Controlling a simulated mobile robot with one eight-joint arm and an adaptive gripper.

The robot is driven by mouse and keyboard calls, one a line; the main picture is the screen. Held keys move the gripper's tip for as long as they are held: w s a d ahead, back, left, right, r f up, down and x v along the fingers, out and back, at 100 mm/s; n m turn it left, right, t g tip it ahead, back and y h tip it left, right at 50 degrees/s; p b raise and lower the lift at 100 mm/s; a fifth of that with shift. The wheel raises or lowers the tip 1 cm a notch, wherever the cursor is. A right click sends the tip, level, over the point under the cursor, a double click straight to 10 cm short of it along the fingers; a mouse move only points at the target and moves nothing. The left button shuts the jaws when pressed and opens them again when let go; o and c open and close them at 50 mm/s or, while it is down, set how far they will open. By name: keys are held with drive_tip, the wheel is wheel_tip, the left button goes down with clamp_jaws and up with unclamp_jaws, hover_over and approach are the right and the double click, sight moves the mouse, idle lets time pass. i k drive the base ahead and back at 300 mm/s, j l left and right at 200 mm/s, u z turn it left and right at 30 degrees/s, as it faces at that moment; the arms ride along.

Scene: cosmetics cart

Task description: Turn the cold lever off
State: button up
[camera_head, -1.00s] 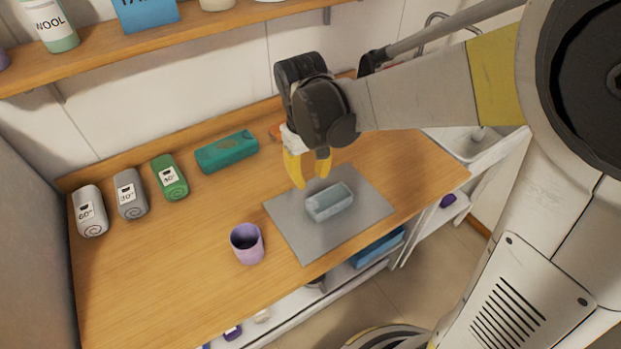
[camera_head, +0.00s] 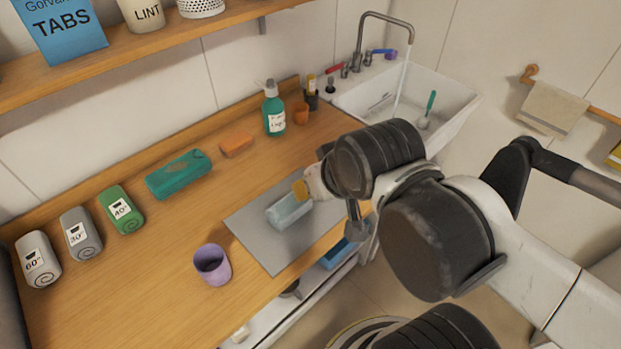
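The tap (camera_head: 386,17) stands behind the white sink (camera_head: 445,98) at the upper right. A pale stream of water (camera_head: 402,80) falls from its spout. The cold lever (camera_head: 380,51) is blue and sits on the right of the tap, pointing right. A red lever (camera_head: 335,68) sits on the left. My gripper (camera_head: 302,189) is well below and left of the tap, over the grey mat, beside a pale blue box (camera_head: 288,211). One yellow finger shows; the rest is hidden by my wrist, so its opening is unclear.
A green bottle (camera_head: 274,112), an orange cup (camera_head: 300,114) and a dark holder (camera_head: 311,100) stand on the counter left of the sink. A purple cup (camera_head: 212,265) stands near the front edge. A green-handled brush (camera_head: 427,108) is in the sink.

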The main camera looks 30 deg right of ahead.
sight(369, 52)
drive_tip(key=i+l+z, duration=0.15)
drive_tip(key=i+l, duration=0.15)
drive_tip(key=l, duration=0.3)
drive_tip(key=i+l+z, duration=0.1)
drive_tip(key=i+l, duration=0.2)
drive_tip(key=l, duration=0.3)
drive_tip(key=i+l+z, duration=0.15)
drive_tip(key=i+l, duration=0.2)
drive_tip(key=l, duration=0.2)
drive_tip(key=i+l+z, duration=0.15)
drive_tip(key=i+l, duration=0.25)
drive_tip(key=l, duration=0.15)
